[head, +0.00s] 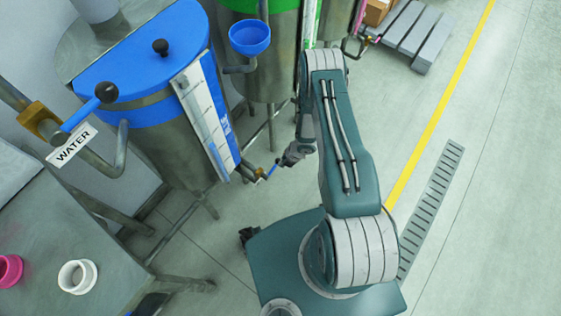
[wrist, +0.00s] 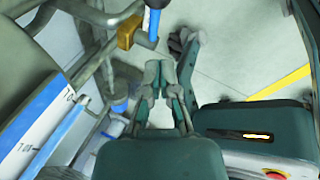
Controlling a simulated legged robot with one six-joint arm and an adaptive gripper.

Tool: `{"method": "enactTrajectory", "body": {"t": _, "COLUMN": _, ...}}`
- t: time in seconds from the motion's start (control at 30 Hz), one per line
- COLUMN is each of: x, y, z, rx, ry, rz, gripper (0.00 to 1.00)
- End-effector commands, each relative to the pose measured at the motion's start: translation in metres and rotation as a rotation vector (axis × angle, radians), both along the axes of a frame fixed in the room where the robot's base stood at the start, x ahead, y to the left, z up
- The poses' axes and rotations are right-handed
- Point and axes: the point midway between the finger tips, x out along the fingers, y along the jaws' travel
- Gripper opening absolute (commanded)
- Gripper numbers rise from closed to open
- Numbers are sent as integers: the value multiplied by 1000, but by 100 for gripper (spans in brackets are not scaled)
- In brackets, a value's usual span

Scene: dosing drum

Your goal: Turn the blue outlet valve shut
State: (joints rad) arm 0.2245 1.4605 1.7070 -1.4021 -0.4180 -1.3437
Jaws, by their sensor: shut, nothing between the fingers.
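The outlet valve has a brass body (head: 259,172) and a small blue handle (head: 272,168), low at the front of the blue-lidded steel drum (head: 165,125). My gripper (head: 284,161) is right beside the handle in the head view. In the wrist view my gripper (wrist: 160,73) has its fingertips together and empty, just below the handle's end. I cannot tell whether they touch it.
A second valve with a blue lever (head: 80,116) and a WATER label (head: 72,145) is at upper left. The drum's stand legs (head: 187,218) are near the outlet.

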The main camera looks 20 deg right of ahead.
Motion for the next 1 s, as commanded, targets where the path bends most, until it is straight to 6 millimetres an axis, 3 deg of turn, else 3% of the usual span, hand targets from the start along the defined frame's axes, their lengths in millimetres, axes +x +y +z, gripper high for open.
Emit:
{"method": "enactTrajectory", "body": {"t": 0.1, "x": 5, "y": 6, "z": -19, "rx": -1, "ry": -1, "rz": 1, "gripper": 0}}
{"method": "enactTrajectory", "body": {"t": 0.33, "x": 23, "y": 1, "z": -37, "rx": -1, "ry": -1, "rz": 0, "gripper": 0}}
{"method": "enactTrajectory", "body": {"t": 0.87, "x": 29, "y": 0, "z": -44, "rx": -1, "ry": 0, "rz": -1, "gripper": 0}}
{"method": "enactTrajectory", "body": {"t": 1.0, "x": 26, "y": 3, "z": -54, "rx": 1, "ry": 1, "rz": 0, "gripper": 0}}
